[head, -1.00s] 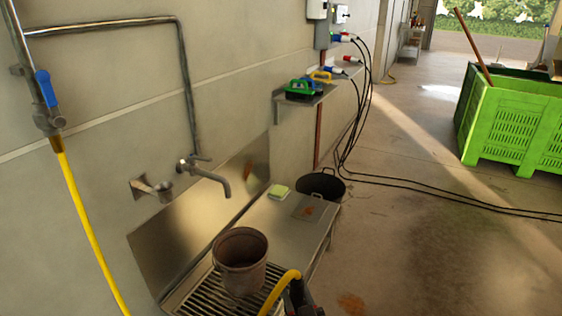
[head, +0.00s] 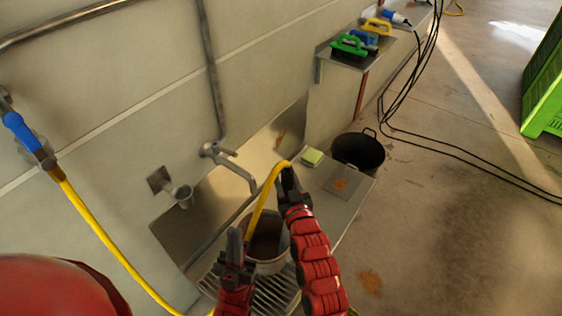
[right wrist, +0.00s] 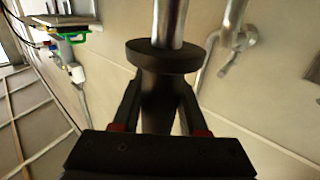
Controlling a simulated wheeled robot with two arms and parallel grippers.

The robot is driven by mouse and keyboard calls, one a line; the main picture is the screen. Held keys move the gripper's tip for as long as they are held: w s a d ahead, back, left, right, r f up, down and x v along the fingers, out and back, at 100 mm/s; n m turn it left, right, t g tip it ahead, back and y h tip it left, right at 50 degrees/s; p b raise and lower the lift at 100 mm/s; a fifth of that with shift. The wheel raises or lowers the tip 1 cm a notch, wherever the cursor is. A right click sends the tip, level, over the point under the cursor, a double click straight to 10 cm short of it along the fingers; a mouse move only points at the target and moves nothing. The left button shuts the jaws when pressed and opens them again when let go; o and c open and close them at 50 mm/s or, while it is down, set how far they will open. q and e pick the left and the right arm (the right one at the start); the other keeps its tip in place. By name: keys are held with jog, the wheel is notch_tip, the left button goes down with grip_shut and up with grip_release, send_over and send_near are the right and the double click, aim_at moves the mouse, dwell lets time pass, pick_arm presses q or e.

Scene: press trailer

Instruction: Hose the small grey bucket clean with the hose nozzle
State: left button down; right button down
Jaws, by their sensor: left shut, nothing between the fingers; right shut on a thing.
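The small grey bucket (head: 271,266) stands upright on the slatted grate of the wash bench, its inside brownish. My arms partly cover it in the head view. My right gripper (head: 287,180) is above the bucket's far right side, shut on the hose nozzle. In the right wrist view the nozzle (right wrist: 163,55) has a dark flanged body between the fingers and a metal tube. The yellow hose (head: 265,195) arches from my right gripper down past the bucket. My left gripper (head: 234,245) is shut and empty, in front of the bucket's left side; contact cannot be told.
A wall tap (head: 230,165) juts out behind the bench. A blue-handled valve (head: 22,132) feeds the hose at left. A sponge (head: 312,156) lies on the bench (head: 325,200). A black tub (head: 358,152) stands beyond. Black cables (head: 440,145) cross the open floor at right.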

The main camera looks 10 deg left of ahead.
notch_tip(320, 180, down, 8)
jog(key=a+b, duration=0.1)
jog(key=b, duration=0.2)
dwell(0.3)
jog(key=shift+r, duration=0.15)
